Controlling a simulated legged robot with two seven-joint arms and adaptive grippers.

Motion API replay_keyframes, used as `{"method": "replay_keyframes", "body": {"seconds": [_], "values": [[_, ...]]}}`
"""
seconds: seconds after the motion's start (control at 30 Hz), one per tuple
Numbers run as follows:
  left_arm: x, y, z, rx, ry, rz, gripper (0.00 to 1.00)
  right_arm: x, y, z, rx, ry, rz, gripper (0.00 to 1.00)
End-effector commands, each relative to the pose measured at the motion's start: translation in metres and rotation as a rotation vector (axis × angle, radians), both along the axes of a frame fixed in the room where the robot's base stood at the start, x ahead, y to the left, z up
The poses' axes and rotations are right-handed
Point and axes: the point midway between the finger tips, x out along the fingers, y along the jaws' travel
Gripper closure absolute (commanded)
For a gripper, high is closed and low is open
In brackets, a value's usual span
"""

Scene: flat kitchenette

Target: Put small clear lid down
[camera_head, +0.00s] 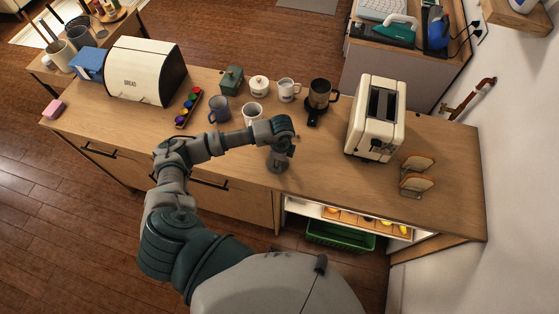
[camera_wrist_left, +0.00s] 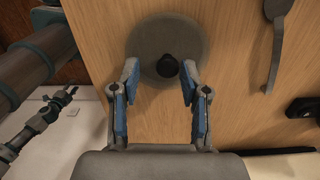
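The small clear lid (camera_wrist_left: 150,48) lies flat on the wooden counter in the left wrist view, a see-through grey disc with a black knob (camera_wrist_left: 167,66). My left gripper (camera_wrist_left: 160,72) is open, its blue-padded fingers on either side of the knob with gaps between. In the head view, my left gripper (camera_head: 277,158) is low over the counter's front middle and mostly hides the lid. My right gripper (camera_wrist_left: 68,98) seems to show small at the left of the wrist view, away from the lid; its finger opening is unclear.
Behind my left gripper stand a white mug (camera_head: 253,115), a blue mug (camera_head: 219,110) and a dark mug (camera_head: 320,95). A toaster (camera_head: 375,118) and bread slices in a rack (camera_head: 416,174) are to the right.

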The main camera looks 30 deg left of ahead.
Motion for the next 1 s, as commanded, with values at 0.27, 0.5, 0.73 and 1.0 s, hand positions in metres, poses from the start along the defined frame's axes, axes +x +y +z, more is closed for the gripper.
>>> {"method": "replay_keyframes", "body": {"seconds": [0.27, 0.5, 0.73, 1.0], "values": [[0.001, 0.0, 0.015, -0.001, -0.003, 0.0, 0.55, 0.0, 0.001, -0.002, 0.001, 0.001, -0.001, 0.6], [0.002, -0.001, 0.067, -0.001, -0.005, -0.001, 0.55, 0.0, 0.001, -0.009, 0.001, 0.0, -0.001, 0.6], [0.002, -0.002, 0.108, -0.001, -0.003, -0.001, 0.55, 0.001, -0.001, -0.014, -0.001, -0.001, 0.0, 0.6], [0.002, -0.002, 0.121, -0.001, 0.0, 0.0, 0.55, 0.002, -0.003, -0.014, -0.004, -0.002, 0.001, 0.6]]}}
